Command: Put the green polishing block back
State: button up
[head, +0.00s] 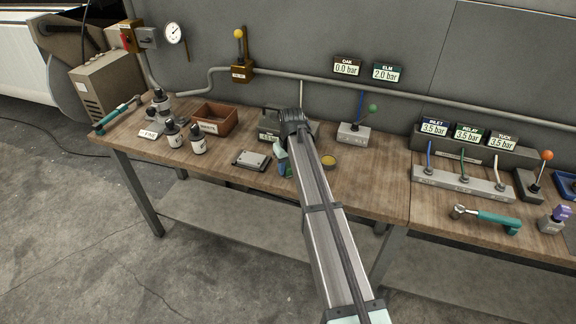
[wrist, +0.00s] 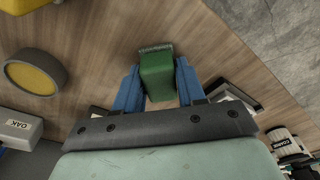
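The green polishing block (wrist: 157,75) is between the two blue fingers of my gripper (wrist: 159,88) in the wrist view. The fingers lie close along both its sides with no clear gap, so my gripper looks shut on it. A grey, rough strip shows along its far end. The wooden bench top (wrist: 100,45) is behind it; I cannot tell whether the block touches the wood. In the head view my gripper (head: 285,170) is low over the bench, left of a round yellow tin (head: 329,161), and my arm hides most of it.
A grey flat metal piece (head: 252,160) lies left of my gripper. A brown tray (head: 214,118) and several white bottles (head: 198,143) stand farther left. A grey labelled box (head: 268,132) is behind. A lever base (head: 353,134) stands back right. Bare wood lies right of the tin.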

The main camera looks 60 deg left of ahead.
jog(key=o, duration=0.4)
jog(key=shift+r, duration=0.1)
jog(key=r, duration=0.4)
jog(key=d+r, duration=0.1)
jog(key=r, duration=0.7)
jog(key=shift+d, duration=0.25)
